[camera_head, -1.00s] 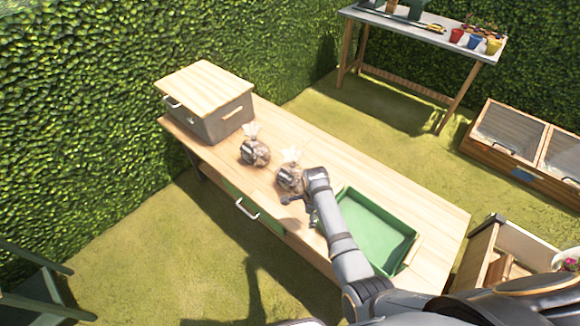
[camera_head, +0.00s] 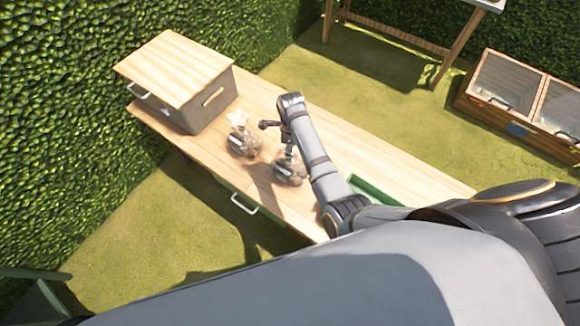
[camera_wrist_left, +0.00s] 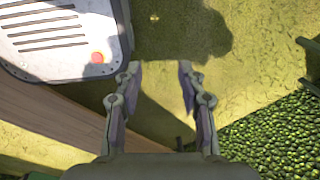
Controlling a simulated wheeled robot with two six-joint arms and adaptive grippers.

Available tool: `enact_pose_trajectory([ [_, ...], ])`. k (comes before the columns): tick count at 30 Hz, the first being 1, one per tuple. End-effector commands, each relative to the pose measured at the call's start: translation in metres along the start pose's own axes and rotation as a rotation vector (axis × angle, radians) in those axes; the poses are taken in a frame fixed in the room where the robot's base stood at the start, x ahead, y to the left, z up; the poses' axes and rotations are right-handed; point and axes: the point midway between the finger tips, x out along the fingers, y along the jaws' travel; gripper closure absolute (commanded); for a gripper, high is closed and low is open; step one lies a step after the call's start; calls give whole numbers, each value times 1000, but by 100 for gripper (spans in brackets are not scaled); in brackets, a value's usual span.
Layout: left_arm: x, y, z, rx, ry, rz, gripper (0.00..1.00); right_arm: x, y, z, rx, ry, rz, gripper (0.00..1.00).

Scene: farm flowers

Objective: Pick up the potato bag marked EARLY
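Two clear bags of potatoes with gathered tops sit side by side on the wooden table (camera_head: 350,140): a left bag (camera_head: 243,141) by the grey box and a right bag (camera_head: 290,171). Any writing on them is too small to read, so I cannot tell which is EARLY. My right gripper (camera_head: 288,152) is at the top of the right bag, pointing down and hiding its neck. Whether its fingers are closed on the bag is unclear. My left gripper (camera_wrist_left: 160,70) is open and empty above grass in the left wrist view.
A grey box with a wooden lid (camera_head: 176,70) stands at the table's left end. A drawer handle (camera_head: 244,204) is on the front. The table's back strip is clear.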

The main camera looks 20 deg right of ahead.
Motion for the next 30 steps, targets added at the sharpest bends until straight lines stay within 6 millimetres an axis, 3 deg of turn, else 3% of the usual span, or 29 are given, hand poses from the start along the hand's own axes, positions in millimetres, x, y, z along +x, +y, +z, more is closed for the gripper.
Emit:
enact_pose_trajectory([
  [6, -3, -1, -52, -3, 78, -2, 60, 9, 0, 0, -1, 0, 0, 49],
  [9, -7, -2, -62, -3, 92, -2, 60, 24, 0, 1, -2, 2, 3, 49],
  [15, -5, -2, -41, -2, 61, -2, 60, 54, 0, 3, -1, -1, 0, 49],
  [18, -4, -2, -29, -1, 42, -2, 60, 57, 0, 3, 0, -1, 0, 49],
  [23, -4, -2, -28, -1, 40, -2, 60, 57, 0, 3, 0, -1, -1, 49],
  [30, -5, -2, -38, -2, 57, -3, 60, 57, 0, 3, -1, -1, 0, 81],
])
